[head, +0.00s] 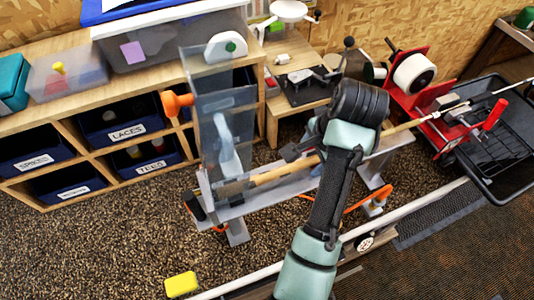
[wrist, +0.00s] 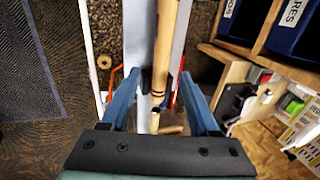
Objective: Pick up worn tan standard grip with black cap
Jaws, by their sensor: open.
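The worn tan grip (head: 270,176) lies lengthwise along a grey bench or rail, its left part beside a clear upright panel. In the wrist view the tan grip (wrist: 162,50) runs down between my fingers, with dark bands near its lower part. I cannot tell which band is the black cap. My gripper (wrist: 159,76) is open, with one blue finger on each side of the grip and gaps showing. In the head view my gripper (head: 303,153) is at the grip's right part, mostly hidden by my wrist.
The clear panel (head: 222,110) stands close to the grip's left end. A red machine (head: 405,85) and a black basket (head: 500,150) are at the right. Shelves with labelled bins (head: 120,120) stand behind. A yellow block (head: 181,285) lies on open carpet.

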